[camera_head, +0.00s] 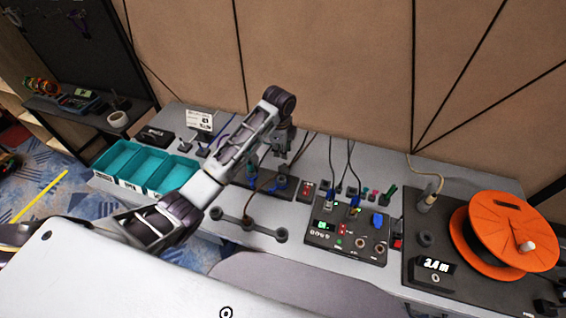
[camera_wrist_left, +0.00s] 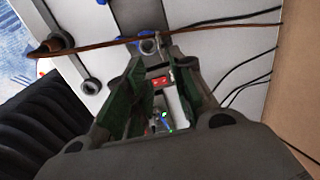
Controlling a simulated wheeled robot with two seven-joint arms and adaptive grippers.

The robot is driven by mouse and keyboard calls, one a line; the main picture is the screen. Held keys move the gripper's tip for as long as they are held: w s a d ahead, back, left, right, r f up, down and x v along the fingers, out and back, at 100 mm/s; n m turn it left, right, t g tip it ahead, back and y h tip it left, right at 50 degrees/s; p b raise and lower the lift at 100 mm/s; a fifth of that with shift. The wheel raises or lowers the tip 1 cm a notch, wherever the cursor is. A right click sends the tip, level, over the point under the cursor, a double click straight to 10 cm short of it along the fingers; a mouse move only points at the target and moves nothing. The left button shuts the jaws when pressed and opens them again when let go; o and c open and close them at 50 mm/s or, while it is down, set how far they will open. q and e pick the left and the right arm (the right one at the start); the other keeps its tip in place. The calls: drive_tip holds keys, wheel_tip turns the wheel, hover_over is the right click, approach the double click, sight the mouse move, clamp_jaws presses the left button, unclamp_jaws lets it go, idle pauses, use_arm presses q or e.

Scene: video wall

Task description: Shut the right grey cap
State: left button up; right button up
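A dark socket block (camera_head: 262,182) with blue parts lies on the bench. A grey ring-shaped piece (camera_head: 281,183) is at its right end; I cannot tell for sure that this is the right grey cap, or how far it is shut. In the left wrist view the ring (camera_wrist_left: 148,47) shows between the tips of my left gripper (camera_wrist_left: 151,58). The fingers are apart with nothing held. In the head view my left gripper (camera_head: 284,142) hangs above and behind the block, apart from it. My right gripper is not in view.
A brown cable (camera_wrist_left: 200,32) crosses by the block. A red switch (camera_head: 307,190) and a control panel (camera_head: 348,235) lie to the right. A bar with round grey knobs (camera_head: 248,224) lies in front. Teal bins (camera_head: 158,173) stand left, an orange reel (camera_head: 505,235) far right.

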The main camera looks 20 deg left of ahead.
sight(284, 167)
use_arm(q)
drive_tip(key=shift+w+f+p, duration=0.2)
drive_tip(key=shift+f, duration=1.35)
drive_tip(key=shift+w+f+p, duration=0.15)
drive_tip(key=shift+f, duration=1.4)
drive_tip(key=shift+w+f+p, duration=0.2)
drive_tip(key=shift+f, duration=1.35)
clamp_jaws()
